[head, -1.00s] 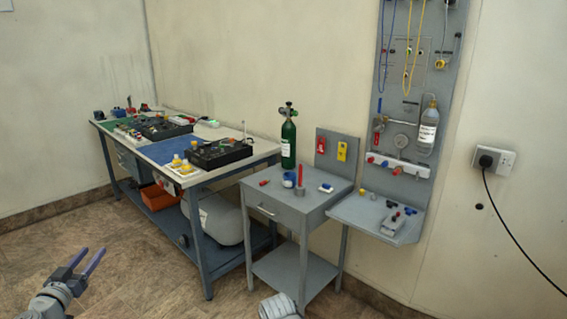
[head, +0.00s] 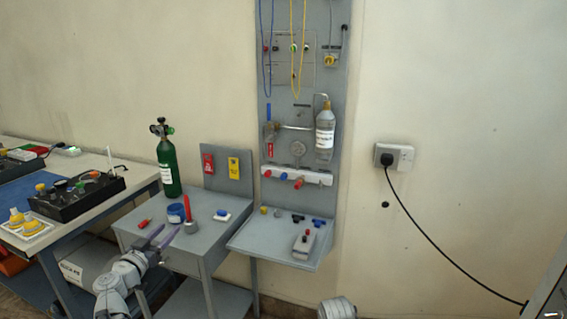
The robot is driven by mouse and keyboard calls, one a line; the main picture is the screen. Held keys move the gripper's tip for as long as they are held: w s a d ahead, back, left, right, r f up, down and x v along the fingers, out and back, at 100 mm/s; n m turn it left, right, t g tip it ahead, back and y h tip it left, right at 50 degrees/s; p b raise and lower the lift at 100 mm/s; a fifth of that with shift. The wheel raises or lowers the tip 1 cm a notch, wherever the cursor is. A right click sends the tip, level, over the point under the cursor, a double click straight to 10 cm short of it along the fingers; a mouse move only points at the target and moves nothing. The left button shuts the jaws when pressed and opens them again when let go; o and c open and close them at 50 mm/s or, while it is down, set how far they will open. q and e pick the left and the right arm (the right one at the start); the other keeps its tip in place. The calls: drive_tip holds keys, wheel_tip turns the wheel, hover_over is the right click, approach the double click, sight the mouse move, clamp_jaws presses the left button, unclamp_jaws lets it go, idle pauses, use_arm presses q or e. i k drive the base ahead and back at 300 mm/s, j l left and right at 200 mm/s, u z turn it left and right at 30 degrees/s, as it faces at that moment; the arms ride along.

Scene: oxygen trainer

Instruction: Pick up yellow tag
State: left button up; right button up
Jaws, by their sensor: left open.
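The yellow tag (head: 234,168) hangs on a small grey upright board (head: 213,181) at the back of the small grey side table (head: 142,212), in the head view. A red tag (head: 208,162) hangs to its left on the same board. My left gripper (head: 164,237) is open and empty, in front of the side table and below and left of the yellow tag, well apart from it. Its purple fingers point up and right. My right gripper is not clearly in view.
A green cylinder (head: 169,165), a red upright item (head: 187,208) and small parts stand on the side table. A grey wall panel (head: 340,60) with a shelf (head: 270,240) is to the right. A workbench (head: 90,218) is at left. A black cable (head: 425,235) hangs at right.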

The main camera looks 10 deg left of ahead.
sight(233, 168)
drive_tip(key=i+z, duration=0.3)
drive_tip(key=i, duration=0.3)
drive_tip(key=i+j, duration=0.4)
drive_tip(key=j+u, duration=0.05)
